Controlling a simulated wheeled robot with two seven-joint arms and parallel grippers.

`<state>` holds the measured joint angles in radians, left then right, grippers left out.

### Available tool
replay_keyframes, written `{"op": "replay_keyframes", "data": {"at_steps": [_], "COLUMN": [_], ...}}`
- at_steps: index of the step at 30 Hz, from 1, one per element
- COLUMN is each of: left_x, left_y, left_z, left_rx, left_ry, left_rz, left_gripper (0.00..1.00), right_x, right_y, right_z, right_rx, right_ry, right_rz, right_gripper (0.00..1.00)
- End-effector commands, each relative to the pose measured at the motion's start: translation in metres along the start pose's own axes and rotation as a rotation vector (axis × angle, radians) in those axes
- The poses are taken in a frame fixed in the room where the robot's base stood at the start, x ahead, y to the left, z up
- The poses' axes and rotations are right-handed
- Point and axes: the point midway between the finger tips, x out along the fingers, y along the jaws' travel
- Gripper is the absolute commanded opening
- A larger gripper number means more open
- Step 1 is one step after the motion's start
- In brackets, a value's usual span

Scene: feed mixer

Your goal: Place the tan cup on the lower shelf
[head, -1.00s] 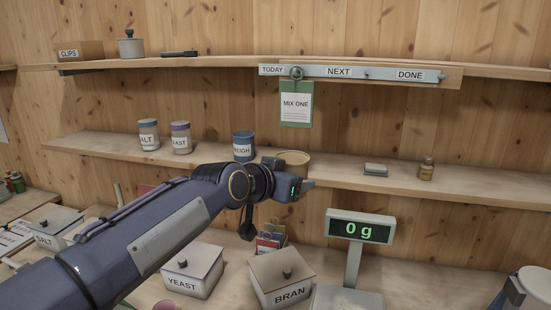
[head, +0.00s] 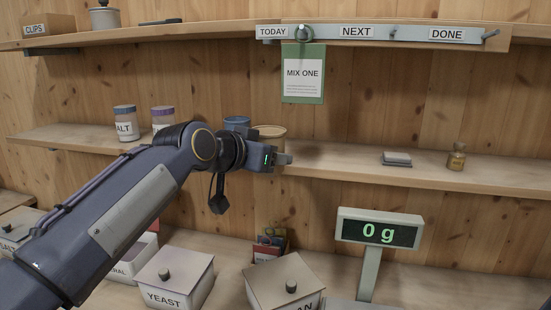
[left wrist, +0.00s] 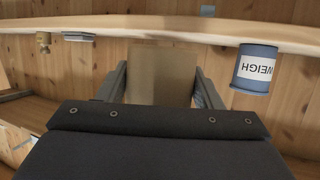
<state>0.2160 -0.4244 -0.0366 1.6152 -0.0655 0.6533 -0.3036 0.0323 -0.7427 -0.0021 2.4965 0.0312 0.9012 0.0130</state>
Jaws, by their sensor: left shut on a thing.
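The tan cup (head: 270,132) is partly hidden behind my left gripper (head: 278,158) in the head view, at the front of the lower shelf (head: 345,160). In the left wrist view, which is upside down, the tan cup (left wrist: 160,72) is between the two fingers of my left gripper (left wrist: 157,88), which is shut on it. The cup's base is close to the shelf; I cannot tell whether it touches. My right gripper is not in view.
The shelf between cup and block is clear.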

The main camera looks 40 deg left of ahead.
Motion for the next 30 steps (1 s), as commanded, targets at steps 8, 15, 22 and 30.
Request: {"op": "replay_keyframes", "data": {"at_steps": [8, 15, 22, 30], "left_x": [0.037, 0.098, 0.134, 0.164], "left_y": [0.001, 0.0, 0.0, 0.001], "left_z": [-0.008, -0.032, -0.044, -0.056], "left_rx": [0.0, 0.0, -0.001, 0.001], "left_ry": [-0.006, -0.005, -0.001, -0.002], "left_rz": [0.002, 0.001, 0.0, 0.001], "left_gripper": [0.34, 0.34, 0.34, 0.34], "right_x": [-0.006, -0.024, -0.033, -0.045], "right_y": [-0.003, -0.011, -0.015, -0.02], "right_z": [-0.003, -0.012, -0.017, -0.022], "right_rx": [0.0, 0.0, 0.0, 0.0], "right_ry": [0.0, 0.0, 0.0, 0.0], "right_rz": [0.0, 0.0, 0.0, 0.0], "right_gripper": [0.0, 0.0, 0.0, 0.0]}}
